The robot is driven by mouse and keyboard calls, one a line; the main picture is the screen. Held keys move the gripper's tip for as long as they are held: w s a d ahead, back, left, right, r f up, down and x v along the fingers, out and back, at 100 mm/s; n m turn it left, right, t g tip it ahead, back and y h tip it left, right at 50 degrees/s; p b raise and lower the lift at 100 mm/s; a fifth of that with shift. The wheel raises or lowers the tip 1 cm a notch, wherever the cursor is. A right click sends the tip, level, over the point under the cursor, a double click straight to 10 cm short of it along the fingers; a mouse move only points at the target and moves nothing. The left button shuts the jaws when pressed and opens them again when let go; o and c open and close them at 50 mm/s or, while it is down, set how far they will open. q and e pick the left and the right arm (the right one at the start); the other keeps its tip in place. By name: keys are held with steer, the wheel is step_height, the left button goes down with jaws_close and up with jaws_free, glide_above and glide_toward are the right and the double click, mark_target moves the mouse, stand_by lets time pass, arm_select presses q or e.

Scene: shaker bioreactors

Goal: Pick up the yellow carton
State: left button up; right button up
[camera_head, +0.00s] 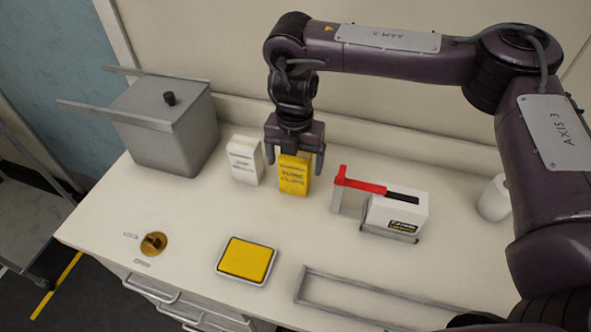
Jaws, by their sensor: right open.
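The yellow carton (294,178) stands upright on the white counter, between a white carton on its left and a red-handled device on its right. My right gripper (294,170) points down over the carton. Its two fingers are apart, one at each side of the carton's upper part. The gripper body hides the carton's top. I cannot tell whether the fingers touch it. My left gripper is not in view.
A white carton (245,161) stands close on the left, and a grey lidded tank (165,125) behind it. A white device with a red handle (393,214) is to the right. A yellow pad in a tray (246,261) and a metal frame (375,305) lie in front.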

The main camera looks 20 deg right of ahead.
steer(key=f, duration=0.3)
steer(key=shift+w+d+f+p, duration=0.2)
steer(key=shift+w+f+p, duration=0.05)
steer(key=shift+f+p, duration=0.15)
steer(key=c, duration=1.1)
